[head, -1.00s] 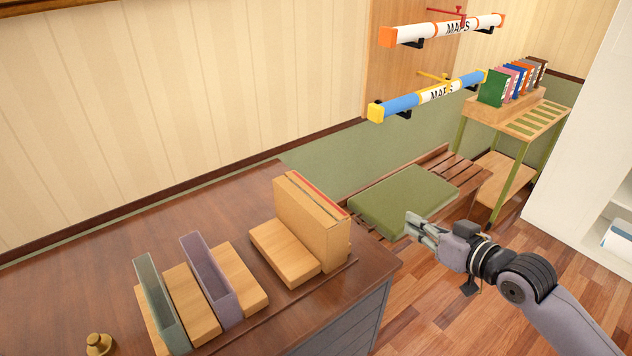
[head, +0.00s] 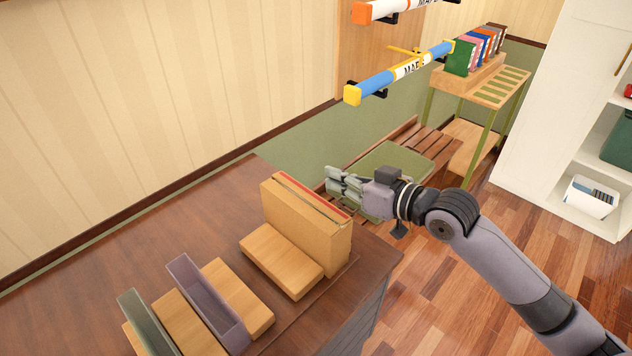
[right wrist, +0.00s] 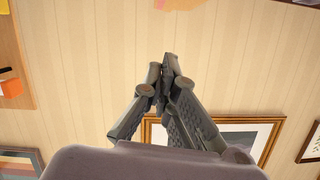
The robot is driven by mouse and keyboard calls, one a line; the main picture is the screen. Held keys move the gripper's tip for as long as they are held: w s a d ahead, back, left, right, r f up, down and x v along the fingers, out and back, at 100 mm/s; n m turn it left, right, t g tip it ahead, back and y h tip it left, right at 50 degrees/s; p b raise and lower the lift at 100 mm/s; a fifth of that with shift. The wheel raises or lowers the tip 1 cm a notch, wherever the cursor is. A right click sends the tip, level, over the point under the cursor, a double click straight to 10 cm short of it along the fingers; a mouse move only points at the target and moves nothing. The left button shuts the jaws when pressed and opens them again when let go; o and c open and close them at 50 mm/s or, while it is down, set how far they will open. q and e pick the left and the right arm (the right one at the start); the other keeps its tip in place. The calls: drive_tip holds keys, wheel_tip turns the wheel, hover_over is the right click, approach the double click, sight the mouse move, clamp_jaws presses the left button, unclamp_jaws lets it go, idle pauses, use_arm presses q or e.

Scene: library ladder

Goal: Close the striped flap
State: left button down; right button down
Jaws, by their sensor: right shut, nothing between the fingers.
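A tan upright box (head: 305,225) stands on the brown desk, with a red stripe (head: 312,196) along its top. I cannot tell for sure whether this striped top part is the flap, or how far open it is. My right gripper (head: 331,181) is just to the right of and behind the box's top in the head view, apart from it as far as I can tell. Its fingers are shut and empty. In the right wrist view the shut fingertips (right wrist: 169,62) point at the wall, and no box shows. My left gripper is not in view.
A wooden block (head: 282,260) lies against the box. Grey and purple upright holders (head: 208,303) stand on the desk (head: 130,250) to the left. A green-cushioned bench (head: 395,165) is behind my arm. A blue map tube (head: 390,84) sticks out above.

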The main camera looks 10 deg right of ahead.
sight(314, 201)
drive_tip(key=x, duration=0.2)
drive_tip(key=p+x, duration=0.1)
drive_tip(key=x, duration=0.1)
drive_tip(key=shift+w+a+r, duration=0.15)
drive_tip(key=shift+w+a, duration=0.05)
drive_tip(key=shift+w, duration=0.05)
drive_tip(key=f, duration=0.1)
drive_tip(key=a+f+p, duration=0.1)
drive_tip(key=f, duration=0.1)
drive_tip(key=shift+w+f, duration=0.2)
drive_tip(key=shift+f, duration=0.05)
drive_tip(key=shift+s+d+f, duration=0.1)
drive_tip(key=shift+s+f, duration=0.1)
drive_tip(key=shift+f, duration=0.25)
drive_tip(key=shift+w+f, duration=0.1)
drive_tip(key=shift+f, duration=0.05)
drive_tip(key=shift+f, duration=0.25)
drive_tip(key=shift+s+a+f, duration=0.3)
drive_tip(key=shift+a+f, duration=0.05)
drive_tip(key=shift+a, duration=0.05)
